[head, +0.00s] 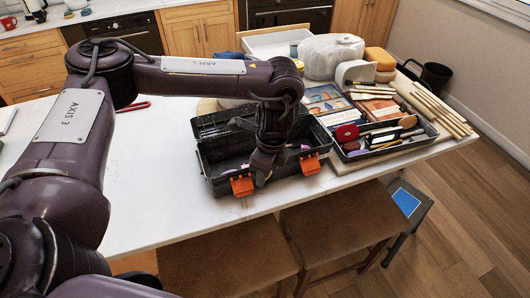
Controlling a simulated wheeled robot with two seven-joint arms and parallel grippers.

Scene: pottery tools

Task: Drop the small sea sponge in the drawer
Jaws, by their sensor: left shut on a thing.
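My left gripper (263,172) points down at the front of an open black toolbox (212,165), between its two orange latches. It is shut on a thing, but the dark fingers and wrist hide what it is. I cannot make out a small sea sponge for certain. Yellow-orange sponge-like blocks (380,58) are stacked at the table's back right. A white, open, drawer-like box (276,43) shows beyond the toolbox at the back of the table. My right gripper is out of view.
A tray of pottery tools (385,142) stands right of the toolbox, with wooden sticks (440,108) beyond it. A wrapped white lump (331,54) sits near the sponge-like blocks. Stools (340,218) stand at the front edge. The white tabletop (150,190) is clear left of the toolbox.

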